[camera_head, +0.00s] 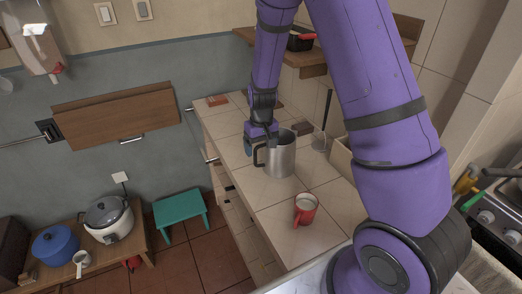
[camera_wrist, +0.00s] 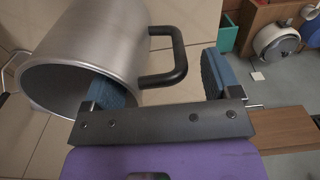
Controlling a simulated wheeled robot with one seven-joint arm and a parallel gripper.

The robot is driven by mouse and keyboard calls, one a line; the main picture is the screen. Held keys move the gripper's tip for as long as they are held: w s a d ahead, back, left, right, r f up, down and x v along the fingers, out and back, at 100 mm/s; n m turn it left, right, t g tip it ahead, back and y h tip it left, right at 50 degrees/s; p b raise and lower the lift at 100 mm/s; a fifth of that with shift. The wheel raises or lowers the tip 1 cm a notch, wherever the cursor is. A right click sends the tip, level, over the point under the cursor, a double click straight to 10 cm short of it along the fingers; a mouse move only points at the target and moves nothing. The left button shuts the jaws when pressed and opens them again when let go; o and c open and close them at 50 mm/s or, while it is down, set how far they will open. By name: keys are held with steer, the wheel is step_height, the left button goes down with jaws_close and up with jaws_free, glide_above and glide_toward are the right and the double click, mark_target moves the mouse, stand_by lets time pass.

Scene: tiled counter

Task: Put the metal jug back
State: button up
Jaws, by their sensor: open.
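The metal jug (camera_head: 283,158) stands upright on the tiled counter (camera_head: 240,142), its black handle (camera_head: 257,156) toward the left. In the wrist view the jug (camera_wrist: 112,32) fills the upper left, with its open mouth toward the camera. My gripper (camera_head: 261,145) is at the jug's rim on the handle side. In the wrist view my gripper (camera_wrist: 158,80) is open. The handle (camera_wrist: 178,58) lies between its two blue fingers. The left finger overlaps the jug's mouth and seems to dip inside it; the right finger is outside, beyond the handle. Finger contact cannot be told.
A red mug (camera_head: 305,209) stands nearer on the counter. A ladle-like utensil (camera_head: 325,120) and a beige box (camera_head: 341,158) are to the jug's right. A wooden shelf (camera_head: 312,68) hangs above the back. The counter's left edge drops to the floor.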

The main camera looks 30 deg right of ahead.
step_height(320, 180, up, 10)
steer(key=shift+r, duration=0.2)
steer(key=s+r+t, duration=0.2)
steer(key=s+r, duration=1)
steer(key=r, duration=0.4)
steer(key=s+r+t, duration=0.1)
steer(key=s+r, duration=0.2)
steer(key=s, duration=0.5)
steer(key=s+r+t, duration=0.2)
steer(key=s+r, duration=0.1)
steer(key=s, duration=0.5)
steer(key=shift+s+a+r, duration=0.25)
steer(key=shift+s+r, duration=0.1)
